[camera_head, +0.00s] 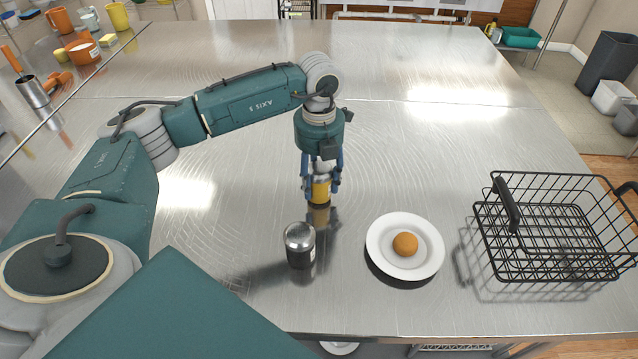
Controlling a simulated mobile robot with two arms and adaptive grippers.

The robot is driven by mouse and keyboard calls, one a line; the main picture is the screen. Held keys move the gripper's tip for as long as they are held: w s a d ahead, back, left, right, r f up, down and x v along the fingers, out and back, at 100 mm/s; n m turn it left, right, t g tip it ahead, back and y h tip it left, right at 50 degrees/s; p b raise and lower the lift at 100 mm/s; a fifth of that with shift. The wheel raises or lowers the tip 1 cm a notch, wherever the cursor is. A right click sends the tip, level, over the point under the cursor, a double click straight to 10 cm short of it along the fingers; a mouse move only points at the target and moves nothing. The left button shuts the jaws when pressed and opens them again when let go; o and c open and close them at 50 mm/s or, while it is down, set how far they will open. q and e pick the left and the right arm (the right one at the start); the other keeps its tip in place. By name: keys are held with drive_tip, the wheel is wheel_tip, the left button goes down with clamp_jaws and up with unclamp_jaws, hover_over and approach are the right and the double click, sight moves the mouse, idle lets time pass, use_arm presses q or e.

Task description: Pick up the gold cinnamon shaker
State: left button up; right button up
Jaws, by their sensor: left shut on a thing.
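The gold shaker (319,191) is upright in the middle of the steel table (420,165), between the fingers of my left gripper (321,188). The gripper points straight down and is shut on the shaker, with a finger on each side. The gripper hides the shaker's top. Whether its base touches the table or sits just above it, I cannot tell. My right gripper is not in view.
A dark shaker with a silver lid (300,245) stands just in front of the gold one. A white plate (375,245) with an orange-brown round item (405,244) is to the right. A black wire basket (545,281) stands at the far right. The table behind is clear.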

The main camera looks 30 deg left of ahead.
use_arm(q)
wheel_tip(320, 180, up, 10)
drive_tip(key=shift+w+r+b, duration=0.1)
drive_tip(key=shift+b, duration=1)
wheel_tip(320, 180, up, 9)
drive_tip(key=p, duration=0.1)
drive_tip(key=o, duration=0.7)
drive_tip(key=c, duration=0.7)
